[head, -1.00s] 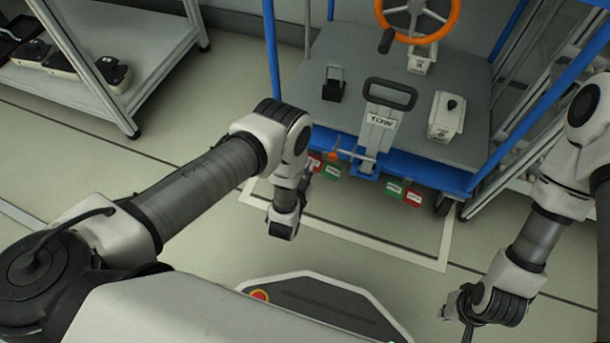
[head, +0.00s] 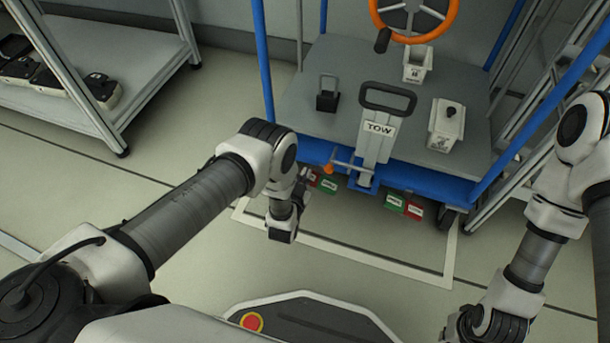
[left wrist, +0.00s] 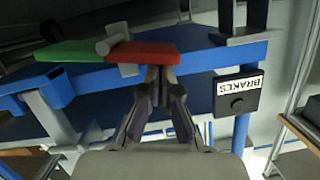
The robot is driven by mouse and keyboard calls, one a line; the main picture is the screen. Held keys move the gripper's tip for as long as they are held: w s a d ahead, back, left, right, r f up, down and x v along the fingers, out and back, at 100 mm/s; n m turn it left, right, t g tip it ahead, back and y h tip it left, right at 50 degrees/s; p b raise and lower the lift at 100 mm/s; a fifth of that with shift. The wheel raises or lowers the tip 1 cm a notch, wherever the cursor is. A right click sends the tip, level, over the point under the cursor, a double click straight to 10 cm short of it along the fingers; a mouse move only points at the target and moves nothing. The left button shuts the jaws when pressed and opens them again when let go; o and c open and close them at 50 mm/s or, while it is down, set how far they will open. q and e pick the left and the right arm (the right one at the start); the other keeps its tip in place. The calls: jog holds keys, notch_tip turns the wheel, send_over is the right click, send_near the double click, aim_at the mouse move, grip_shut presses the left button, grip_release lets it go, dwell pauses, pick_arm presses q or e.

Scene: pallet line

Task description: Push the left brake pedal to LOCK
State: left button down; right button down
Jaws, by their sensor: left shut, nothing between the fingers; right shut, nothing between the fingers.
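The left brake pedal sits under the cart's blue front edge, left of the tow handle (head: 376,135). It has a red plate (head: 313,179) and a green plate (head: 329,186). In the left wrist view, its red plate (left wrist: 150,52) lies just ahead of my shut, empty left fingertips (left wrist: 160,72), with the green plate (left wrist: 80,50) to its left. I cannot tell whether the fingertips touch the red plate. My left gripper (head: 303,178) is partly hidden behind its wrist in the head view. My right gripper (head: 457,324) is shut, low at the right.
Another pedal has green (head: 394,203) and red (head: 415,211) plates right of the tow handle. A BRAKES box (left wrist: 238,92) is on a blue post. A shelf rack (head: 100,70) stands at the left. White floor lines frame open floor before the cart.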

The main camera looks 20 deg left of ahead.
pick_arm(q)
jog(key=shift+a+f+n, duration=0.2)
jog(key=shift+f+n, duration=0.05)
jog(key=shift+n, duration=0.25)
jog(key=shift+a+f+n, duration=0.15)
jog(key=shift+n, duration=0.15)
jog(key=shift+a+f+n+h, duration=0.25)
jog(key=shift+f+n+h, duration=0.35)
jog(key=shift+n, duration=0.4)
jog(key=shift+f, duration=0.25)
